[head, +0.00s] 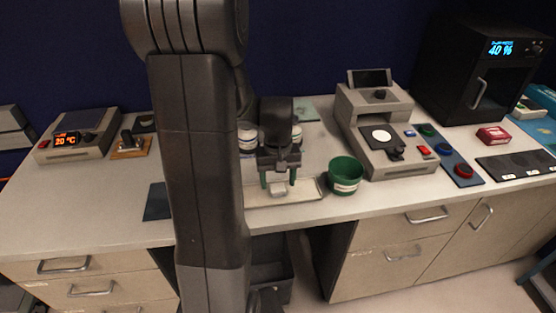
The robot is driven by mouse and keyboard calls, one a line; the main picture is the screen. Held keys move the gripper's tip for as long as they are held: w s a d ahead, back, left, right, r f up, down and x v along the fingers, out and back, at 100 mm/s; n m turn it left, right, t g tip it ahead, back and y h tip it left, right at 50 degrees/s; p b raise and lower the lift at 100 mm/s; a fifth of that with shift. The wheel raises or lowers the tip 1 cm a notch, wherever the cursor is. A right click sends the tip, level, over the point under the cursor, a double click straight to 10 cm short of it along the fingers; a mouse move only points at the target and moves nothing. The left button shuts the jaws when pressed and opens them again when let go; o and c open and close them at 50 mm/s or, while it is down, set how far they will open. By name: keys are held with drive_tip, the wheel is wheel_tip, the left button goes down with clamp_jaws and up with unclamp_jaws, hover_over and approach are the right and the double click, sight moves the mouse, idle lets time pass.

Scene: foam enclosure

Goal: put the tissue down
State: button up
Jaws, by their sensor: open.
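My gripper (278,182) hangs pointing down over a shallow pale tray (312,194) near the front edge of the bench. Its two fingers are apart. A small pale patch shows between and below the fingertips; it may be the tissue, but it is too small to tell from the tray's surface. My arm covers the left part of the tray and the bench around it.
A green tub (345,175) stands just right of the tray. A grey instrument (385,135) and a black oven (482,75) stand further right. White jars partly show behind my gripper. A heater unit (80,135) stands at left.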

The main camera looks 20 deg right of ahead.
sight(278, 188)
wheel_tip(278, 188, up, 10)
idle(0.3)
drive_tip(key=shift+f, duration=0.1)
wheel_tip(278, 188, down, 12)
drive_tip(key=shift+f, duration=0.25)
wheel_tip(278, 188, up, 2)
drive_tip(key=shift+r, duration=0.65)
drive_tip(key=shift+f, duration=0.1)
